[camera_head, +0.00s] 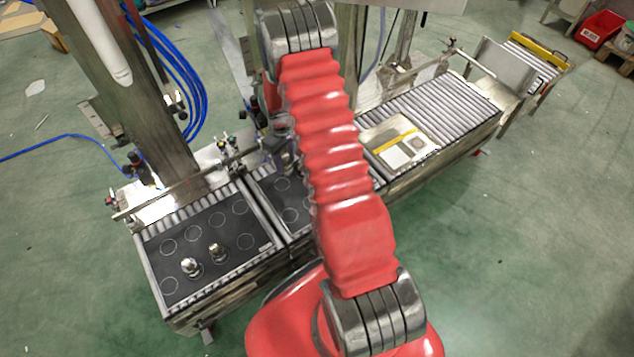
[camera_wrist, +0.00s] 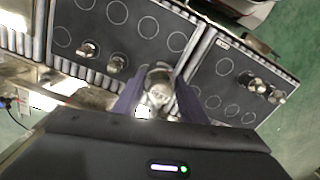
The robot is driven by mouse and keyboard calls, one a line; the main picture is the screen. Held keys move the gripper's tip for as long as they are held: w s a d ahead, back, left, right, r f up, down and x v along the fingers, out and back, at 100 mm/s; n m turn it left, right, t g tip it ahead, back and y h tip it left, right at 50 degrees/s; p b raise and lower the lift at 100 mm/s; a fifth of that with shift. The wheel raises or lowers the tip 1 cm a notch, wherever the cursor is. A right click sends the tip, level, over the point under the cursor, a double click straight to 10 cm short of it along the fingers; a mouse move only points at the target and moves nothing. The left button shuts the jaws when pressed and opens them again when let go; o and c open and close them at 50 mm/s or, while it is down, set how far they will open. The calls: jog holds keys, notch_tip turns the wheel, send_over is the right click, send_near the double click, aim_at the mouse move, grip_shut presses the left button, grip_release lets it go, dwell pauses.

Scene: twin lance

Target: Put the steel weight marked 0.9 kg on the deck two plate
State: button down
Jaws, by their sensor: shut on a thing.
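My gripper (camera_wrist: 159,76) is shut on a steel weight (camera_wrist: 159,92), its two dark purple fingers on either side of it. The held weight appears near the gap between two black plates; its height above them is unclear and no marking is readable. In the wrist view the left plate (camera_wrist: 125,30) has drawn circles and two steel weights (camera_wrist: 87,50) standing on it. The right plate (camera_wrist: 215,65) bears a small white label and at least two steel weights (camera_wrist: 247,79). In the head view my arm hides the gripper and much of one plate.
In the head view the left black plate (camera_head: 215,215) lies on a roller conveyor (camera_head: 190,305) with two weights on it. A metal post (camera_head: 150,110) and side rails rise behind. Further right are a pale panel with yellow stripe (camera_head: 400,145) and bare rollers (camera_head: 440,105).

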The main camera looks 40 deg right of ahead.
jog(key=s+d+f, duration=0.2)
jog(key=d+f, duration=0.1)
jog(key=f, duration=0.2)
jog(key=s+d+f+n, duration=0.1)
jog(key=s+d+f, duration=0.2)
jog(key=f, duration=0.3)
jog(key=shift+s+d, duration=0.2)
jog(key=shift+s, duration=0.05)
jog(key=shift+f, duration=0.1)
jog(key=shift+f, duration=2.85)
jog(key=shift+f, duration=2.1)
jog(key=shift+f, duration=0.1)
jog(key=c, duration=1.1)
grip_release()
